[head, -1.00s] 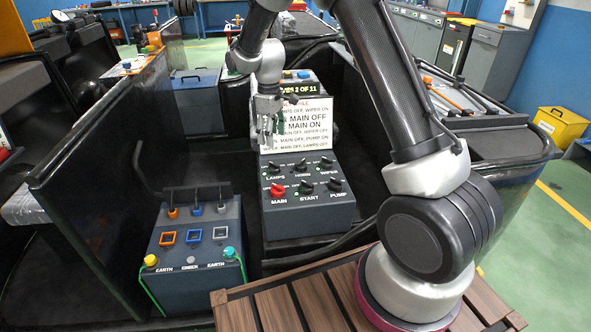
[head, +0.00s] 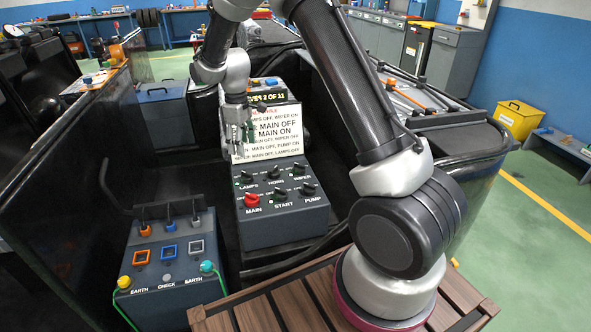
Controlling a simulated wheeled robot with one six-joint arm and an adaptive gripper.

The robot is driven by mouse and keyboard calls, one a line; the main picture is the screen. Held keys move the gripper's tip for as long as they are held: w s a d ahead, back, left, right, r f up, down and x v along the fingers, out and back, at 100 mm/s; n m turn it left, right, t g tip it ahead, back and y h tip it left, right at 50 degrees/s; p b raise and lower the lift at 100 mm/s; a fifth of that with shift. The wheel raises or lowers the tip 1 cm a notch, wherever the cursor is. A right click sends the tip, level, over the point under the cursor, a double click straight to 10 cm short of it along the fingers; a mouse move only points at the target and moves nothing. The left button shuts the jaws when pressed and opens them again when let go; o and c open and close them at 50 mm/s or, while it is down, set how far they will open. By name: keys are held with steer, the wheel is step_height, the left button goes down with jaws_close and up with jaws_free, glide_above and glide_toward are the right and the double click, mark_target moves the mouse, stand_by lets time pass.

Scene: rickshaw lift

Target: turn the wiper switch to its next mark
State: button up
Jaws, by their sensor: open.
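The wiper switch (head: 299,168) is a black knob at the right end of the top row on the dark switch box (head: 285,220). Its label reads WIPER; its exact pointer mark is too small to read. The lamps knob (head: 247,177) and horn knob (head: 273,173) sit left of it. The red main knob (head: 252,200), start knob (head: 279,194) and pump knob (head: 308,188) form the lower row. My gripper (head: 238,148) is open and empty, pointing down above and behind the box's left side, in front of the instruction sign (head: 275,132), touching no knob.
A second box with yellow and teal plugs, coloured square sockets and levers (head: 168,262) stands at the lower left. A black side panel (head: 75,150) rises on the left. A wooden slatted deck (head: 290,305) lies in front. A yellow bin (head: 518,119) stands far right.

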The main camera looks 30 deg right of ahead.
stand_by(0.5)
steer(key=m, duration=0.2)
glide_above(299, 165)
step_height(299, 165, down, 4)
steer(key=shift+w+r, duration=0.15)
steer(key=shift+r, duration=0.1)
steer(key=shift+s+d+f+n, duration=0.1)
steer(key=shift+s+f+n, duration=0.1)
steer(key=shift+f+n, duration=0.3)
steer(key=shift+w+n, duration=0.15)
steer(key=shift+n, duration=0.15)
step_height(299, 165, down, 8)
steer(key=shift+r, duration=0.25)
